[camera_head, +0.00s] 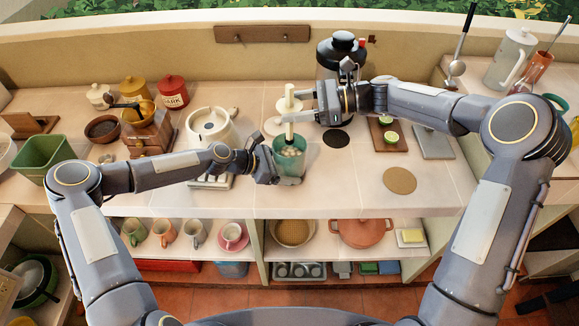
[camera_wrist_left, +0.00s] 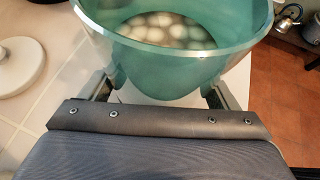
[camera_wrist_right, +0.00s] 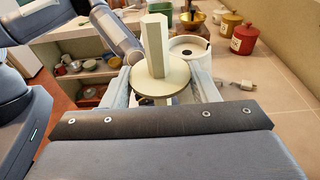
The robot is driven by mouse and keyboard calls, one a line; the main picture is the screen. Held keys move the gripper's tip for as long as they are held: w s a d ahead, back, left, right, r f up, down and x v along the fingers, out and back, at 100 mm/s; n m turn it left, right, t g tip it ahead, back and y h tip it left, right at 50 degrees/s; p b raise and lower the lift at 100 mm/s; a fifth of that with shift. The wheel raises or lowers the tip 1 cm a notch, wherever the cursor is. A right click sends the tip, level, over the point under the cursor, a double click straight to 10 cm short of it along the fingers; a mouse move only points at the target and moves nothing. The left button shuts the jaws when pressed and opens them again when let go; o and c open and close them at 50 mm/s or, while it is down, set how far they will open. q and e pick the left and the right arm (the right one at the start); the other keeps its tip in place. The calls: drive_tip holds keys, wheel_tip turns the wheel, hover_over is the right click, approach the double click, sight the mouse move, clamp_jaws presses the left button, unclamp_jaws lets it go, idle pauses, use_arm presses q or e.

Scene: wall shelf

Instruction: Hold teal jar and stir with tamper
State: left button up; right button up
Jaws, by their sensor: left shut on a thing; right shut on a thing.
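The teal jar (camera_head: 291,172) stands upright on the counter with pale round pieces inside. My left gripper (camera_head: 268,168) is shut on its side. In the left wrist view, the fingers grip the wall of the jar (camera_wrist_left: 170,72) below the rim. My right gripper (camera_head: 306,113) is shut on the cream tamper (camera_head: 290,94), which is upright above the jar. Its lower end overlaps the jar mouth in the head view; I cannot tell how deep it reaches. The right wrist view shows the tamper's handle and round disc (camera_wrist_right: 158,77) between the fingers.
A black-topped container (camera_head: 341,55) stands behind my right gripper.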

idle(0.5)
drive_tip(key=shift+r, duration=2.55)
drive_tip(key=n+h, duration=0.1)
drive_tip(key=s+n+g, duration=0.1)
drive_tip(key=n+g+h, duration=0.1)
drive_tip(key=n, duration=0.1)
drive_tip(key=shift+s+a+f+h, duration=0.2)
drive_tip(key=shift+s+f+h, duration=0.05)
drive_tip(key=shift+f+h, duration=0.1)
drive_tip(key=s+f+n+t+h, duration=0.2)
drive_tip(key=s+f+n+h, duration=0.2)
drive_tip(key=n+h, duration=0.9)
drive_tip(key=s+n, duration=0.1)
drive_tip(key=s, duration=0.2)
drive_tip(key=shift+s+a, duration=0.25)
drive_tip(key=shift+a, duration=0.1)
